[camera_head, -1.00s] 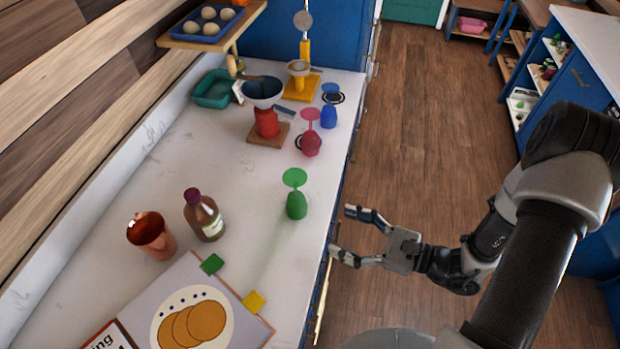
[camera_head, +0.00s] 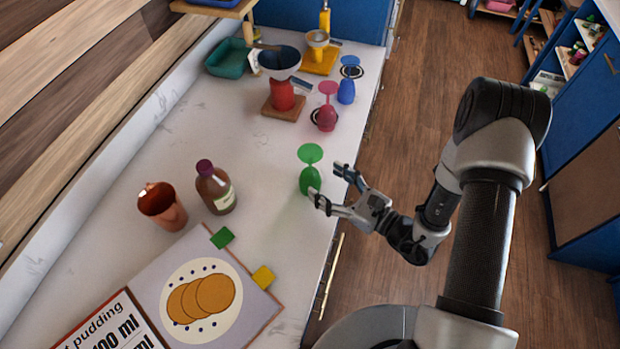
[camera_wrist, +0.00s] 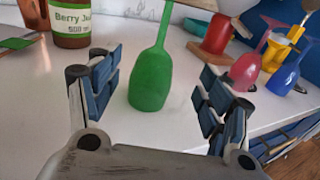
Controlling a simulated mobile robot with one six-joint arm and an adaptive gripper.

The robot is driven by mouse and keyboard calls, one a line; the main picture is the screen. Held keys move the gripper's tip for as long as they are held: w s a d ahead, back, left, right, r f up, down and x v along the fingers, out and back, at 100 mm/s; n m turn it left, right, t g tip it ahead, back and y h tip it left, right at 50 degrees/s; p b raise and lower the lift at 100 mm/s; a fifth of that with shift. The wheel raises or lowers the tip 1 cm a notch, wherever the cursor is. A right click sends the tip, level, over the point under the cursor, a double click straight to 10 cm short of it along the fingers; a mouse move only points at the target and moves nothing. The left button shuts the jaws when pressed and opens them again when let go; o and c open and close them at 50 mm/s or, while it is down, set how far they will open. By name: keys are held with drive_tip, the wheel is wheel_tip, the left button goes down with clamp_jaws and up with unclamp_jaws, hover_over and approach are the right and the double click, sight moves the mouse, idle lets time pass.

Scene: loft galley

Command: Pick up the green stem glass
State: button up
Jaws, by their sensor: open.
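The green stem glass (camera_head: 310,181) stands upside down on the white counter near its front edge, bowl down and round foot on top. In the wrist view the green stem glass (camera_wrist: 150,84) stands between my open fingers, a little beyond their tips. My gripper (camera_head: 326,183) is open and empty at the counter edge, just right of the glass. In the wrist view the blue-padded fingers of my gripper (camera_wrist: 152,88) spread to either side of the glass, with no contact that I can make out.
A pink glass (camera_head: 327,115) and a blue glass (camera_head: 347,90) stand behind it, also upside down. The counter around the green glass is clear.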

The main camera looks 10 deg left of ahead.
sight(318, 179)
drive_tip(key=x, duration=0.4)
drive_tip(key=b+x, duration=0.1)
drive_tip(key=shift+s+a+f, duration=0.1)
drive_tip(key=shift+a+f, duration=0.25)
drive_tip(key=shift+a, duration=0.15)
drive_tip(key=shift+c, duration=0.4)
drive_tip(key=c, duration=1.1)
drive_tip(key=shift+c, duration=0.2)
drive_tip(key=shift+r, duration=0.1)
